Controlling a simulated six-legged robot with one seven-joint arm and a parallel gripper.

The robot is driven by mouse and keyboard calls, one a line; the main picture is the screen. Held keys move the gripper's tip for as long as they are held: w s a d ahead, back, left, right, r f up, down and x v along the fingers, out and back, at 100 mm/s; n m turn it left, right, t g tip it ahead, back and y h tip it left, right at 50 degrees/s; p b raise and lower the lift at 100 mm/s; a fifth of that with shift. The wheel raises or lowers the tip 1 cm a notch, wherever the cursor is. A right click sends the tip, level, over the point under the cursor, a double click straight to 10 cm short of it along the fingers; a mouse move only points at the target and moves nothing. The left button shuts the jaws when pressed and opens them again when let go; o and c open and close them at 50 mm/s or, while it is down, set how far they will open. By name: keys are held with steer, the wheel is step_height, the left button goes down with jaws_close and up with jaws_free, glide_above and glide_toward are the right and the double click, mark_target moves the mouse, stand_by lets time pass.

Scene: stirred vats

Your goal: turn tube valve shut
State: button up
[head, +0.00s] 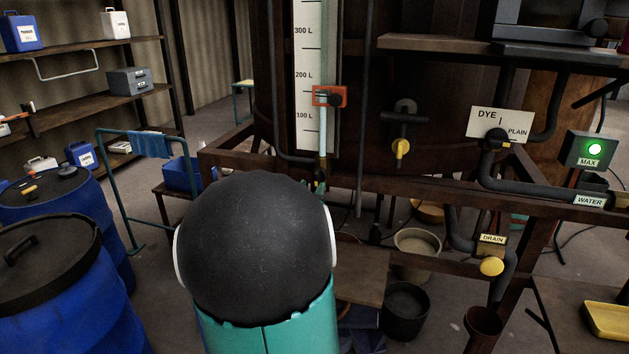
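The sight tube (323,135) runs up a white litre scale (306,60) on the front of the dark vat (415,90). Its light column ends near an orange marker (340,96) between the 100 L and 200 L marks. A small dark fitting (319,187) at the tube's foot looks like the tube valve. It sits just above the rounded black joint of my arm, partly hidden, and its handle position is too small to tell. My gripper is not visible; my arm's black and teal link fills the lower middle.
A tap with a yellow end (402,148) and a drain valve with a yellow knob (491,266) are to the right. A DYE/PLAIN plate (500,121) and a lit green MAX box (590,149) stand further right. Blue drums (75,290) crowd the left. A rusty beam (420,183) crosses the vat front.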

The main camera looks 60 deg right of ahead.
steer(key=d, duration=0.3)
steer(key=w+d, duration=0.1)
steer(key=d, duration=0.1)
steer(key=shift+c, duration=0.3)
jaws_close()
steer(key=shift+m, duration=0.5)
steer(key=m, duration=1.6)
steer(key=shift+s+f+m, duration=0.25)
steer(key=shift+m, duration=0.15)
